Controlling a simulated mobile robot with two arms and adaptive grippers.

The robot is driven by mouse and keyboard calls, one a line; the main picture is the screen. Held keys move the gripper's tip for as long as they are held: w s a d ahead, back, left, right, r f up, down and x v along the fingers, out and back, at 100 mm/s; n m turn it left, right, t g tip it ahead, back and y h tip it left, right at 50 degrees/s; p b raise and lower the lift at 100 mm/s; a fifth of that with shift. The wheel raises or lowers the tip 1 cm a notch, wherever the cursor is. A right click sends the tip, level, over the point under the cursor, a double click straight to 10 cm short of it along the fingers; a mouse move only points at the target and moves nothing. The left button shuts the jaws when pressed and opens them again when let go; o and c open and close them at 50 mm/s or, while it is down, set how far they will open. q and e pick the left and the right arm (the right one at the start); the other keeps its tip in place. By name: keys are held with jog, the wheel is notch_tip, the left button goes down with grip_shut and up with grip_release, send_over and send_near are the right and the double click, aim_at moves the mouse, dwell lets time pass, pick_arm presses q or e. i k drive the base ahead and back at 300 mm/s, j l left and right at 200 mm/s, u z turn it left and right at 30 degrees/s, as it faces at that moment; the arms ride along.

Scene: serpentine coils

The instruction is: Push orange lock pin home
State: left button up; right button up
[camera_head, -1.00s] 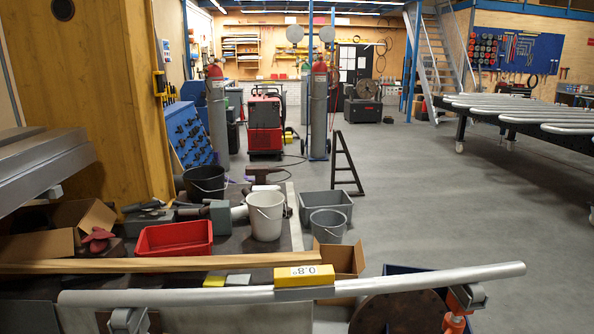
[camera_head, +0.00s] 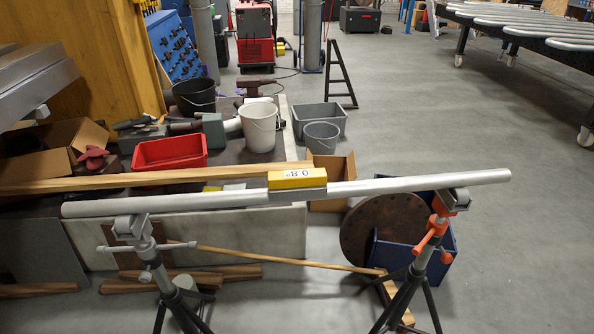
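How deep the pin sits cannot be told at this size. A long silver pipe (camera_head: 420,184) rests across the heads of the right stand and the left stand (camera_head: 146,255). The left stand has a plain grey cross handle. A yellow block marked 0.8° (camera_head: 297,179) sits on the pipe near its middle. Neither of my grippers is in view.
Behind the right stand are a brown disc (camera_head: 384,226) and a dark blue bin (camera_head: 400,256). A bench with a red tray (camera_head: 170,153) stands behind the pipe. Grey floor right of the stand is clear.

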aim_at(447, 258)
jog(key=z, duration=1.1)
